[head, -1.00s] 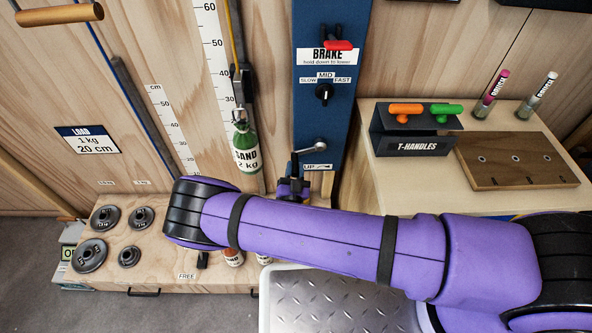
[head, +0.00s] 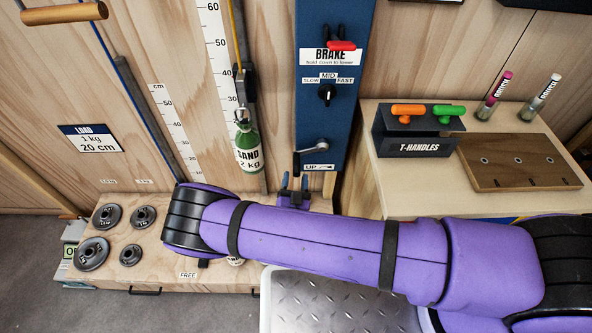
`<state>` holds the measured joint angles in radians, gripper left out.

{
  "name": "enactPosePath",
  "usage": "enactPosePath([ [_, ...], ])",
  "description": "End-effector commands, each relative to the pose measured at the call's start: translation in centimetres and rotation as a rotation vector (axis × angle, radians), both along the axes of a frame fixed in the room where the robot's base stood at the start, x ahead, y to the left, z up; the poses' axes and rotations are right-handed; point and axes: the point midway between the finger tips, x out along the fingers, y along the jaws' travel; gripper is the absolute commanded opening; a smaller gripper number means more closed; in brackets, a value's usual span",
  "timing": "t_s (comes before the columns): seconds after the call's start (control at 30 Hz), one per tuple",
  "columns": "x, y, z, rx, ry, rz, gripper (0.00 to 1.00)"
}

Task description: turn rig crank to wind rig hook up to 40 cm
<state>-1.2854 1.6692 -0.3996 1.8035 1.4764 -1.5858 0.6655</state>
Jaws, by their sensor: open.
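The rig crank (head: 314,149) is on the blue panel above an "UP" label. Its grey arm points left and slightly down, with a dark handle (head: 296,163) at its end. The fingers appear clear of the handle. The rig hook (head: 241,117) is partly hidden at the top of a green "SAND 2 kg" bottle (head: 247,150) that hangs from it. The height scale (head: 220,60) stands left of it; the hook is below the 30 mark in this slanted view.
A red brake lever (head: 341,45) and a SLOW-MID-FAST knob (head: 326,93) are above the crank. A "LOAD 1 kg 20 cm" sign (head: 90,138) is on the wall. Weight plates (head: 107,216) lie at lower left. A T-handles rack (head: 420,146) stands at right.

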Motion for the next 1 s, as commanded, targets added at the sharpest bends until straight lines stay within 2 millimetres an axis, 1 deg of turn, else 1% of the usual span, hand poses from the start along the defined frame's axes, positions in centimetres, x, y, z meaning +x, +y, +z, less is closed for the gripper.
enactPosePath([
  [0.03, -1.0, 0.2, -0.4, 0.0, 0.002, 0.001, 0.51],
  [0.2, -3.8, 0.6, -1.5, 0.0, 0.0, 0.001, 0.51],
  [0.3, -5.1, 0.8, -2.1, 0.0, 0.001, 0.001, 0.51],
  [0.4, -6.0, 0.9, -2.4, -0.001, -0.001, 0.002, 0.51],
  [0.57, -6.6, 1.0, -2.6, 0.0, -0.001, 0.001, 0.51],
  [1.0, -6.6, 1.0, -2.6, 0.0, -0.001, 0.001, 0.51],
])
